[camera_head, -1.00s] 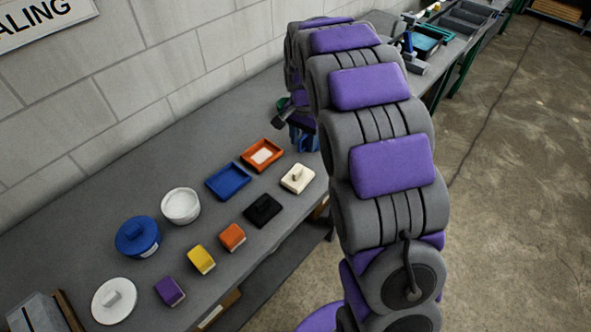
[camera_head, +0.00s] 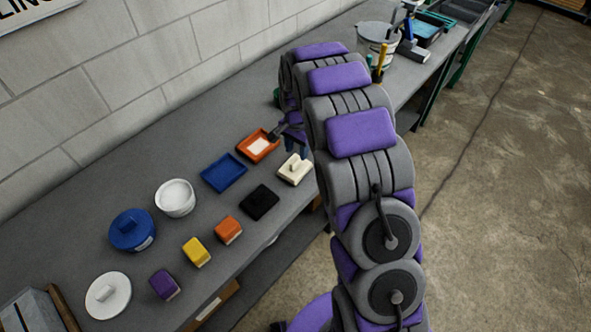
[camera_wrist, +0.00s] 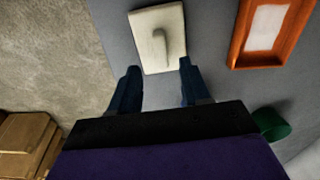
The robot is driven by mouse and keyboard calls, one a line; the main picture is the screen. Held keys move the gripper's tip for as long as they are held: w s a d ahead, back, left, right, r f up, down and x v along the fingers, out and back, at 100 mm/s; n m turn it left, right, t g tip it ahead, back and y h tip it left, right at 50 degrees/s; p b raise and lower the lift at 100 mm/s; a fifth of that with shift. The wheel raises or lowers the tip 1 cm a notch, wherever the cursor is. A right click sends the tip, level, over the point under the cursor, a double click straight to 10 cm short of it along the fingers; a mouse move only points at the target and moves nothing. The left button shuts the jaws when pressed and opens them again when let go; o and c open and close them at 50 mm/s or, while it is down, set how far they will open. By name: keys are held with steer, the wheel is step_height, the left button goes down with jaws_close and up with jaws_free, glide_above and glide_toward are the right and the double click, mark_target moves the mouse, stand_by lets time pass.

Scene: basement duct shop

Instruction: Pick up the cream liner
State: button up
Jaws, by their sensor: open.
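The cream liner (camera_head: 295,169), a square cream piece with a raised grip on top, lies on the grey bench near its front edge. In the wrist view the cream liner (camera_wrist: 148,20) is just ahead of my fingertips, with its grip roughly in line with the gap between them. My gripper (camera_wrist: 158,76) is open and empty, with its two dark blue fingers apart. In the head view my gripper (camera_head: 297,146) is partly hidden by my arm and hangs beside the liner on its far side.
An orange tray (camera_head: 246,147) with a white insert and a blue tray (camera_head: 224,172) lie close by. A black piece (camera_head: 259,202) and orange, yellow and purple blocks line the front. A white bowl (camera_head: 175,199), blue pot (camera_head: 132,230) and white lid (camera_head: 107,296) stand left.

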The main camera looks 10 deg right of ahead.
mark_target(295, 160)
steer(key=f, duration=0.2)
steer(key=f+b, duration=0.1)
steer(key=f, duration=0.2)
steer(key=shift+s+a+f, duration=0.15)
steer(key=shift+a+f, duration=0.15)
steer(key=shift+a, duration=0.1)
steer(key=shift+f, duration=0.45)
steer(key=shift+d+r, duration=0.1)
steer(key=shift+c, duration=0.2)
jaws_close()
